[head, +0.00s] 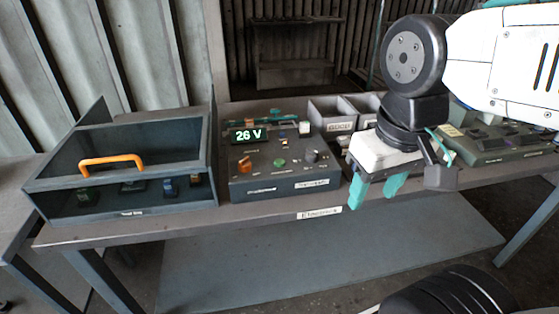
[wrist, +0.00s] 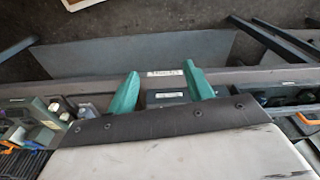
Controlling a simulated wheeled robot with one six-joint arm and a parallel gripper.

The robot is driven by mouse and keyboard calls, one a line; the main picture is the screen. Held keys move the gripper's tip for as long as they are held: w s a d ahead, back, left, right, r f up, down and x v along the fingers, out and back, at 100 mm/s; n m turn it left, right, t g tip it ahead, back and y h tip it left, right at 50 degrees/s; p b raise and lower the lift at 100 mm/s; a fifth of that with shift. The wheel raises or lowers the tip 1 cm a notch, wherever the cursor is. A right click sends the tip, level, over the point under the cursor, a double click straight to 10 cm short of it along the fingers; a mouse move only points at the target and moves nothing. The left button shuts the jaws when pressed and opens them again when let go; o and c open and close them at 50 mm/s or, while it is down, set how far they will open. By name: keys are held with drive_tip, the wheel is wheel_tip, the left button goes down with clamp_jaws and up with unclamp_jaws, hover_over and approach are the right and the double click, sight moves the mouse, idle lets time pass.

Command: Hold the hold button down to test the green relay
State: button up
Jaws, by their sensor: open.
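The dark test box (head: 285,183) stands on the bench, its green display (head: 247,135) reading "26 V". On its sloped face are an orange knob (head: 245,164), a round green button (head: 279,162) and a dark knob (head: 311,157). I cannot read which control is the hold button. A small pale block (head: 304,128) sits at its upper right; I cannot tell if it is a relay. My gripper (head: 377,192) is open and empty, right of the test box and apart from it. Its teal fingers show in the wrist view (wrist: 162,92). No green relay is clearly identifiable.
A dark clear-fronted case (head: 128,209) with an orange handle (head: 111,161) stands left, several small blocks inside. Open bins (head: 338,127), one labelled "GOOD", stand behind my gripper. The bench's front edge (head: 270,217) is clear.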

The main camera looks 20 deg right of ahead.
clamp_jaws()
idle(1.8)
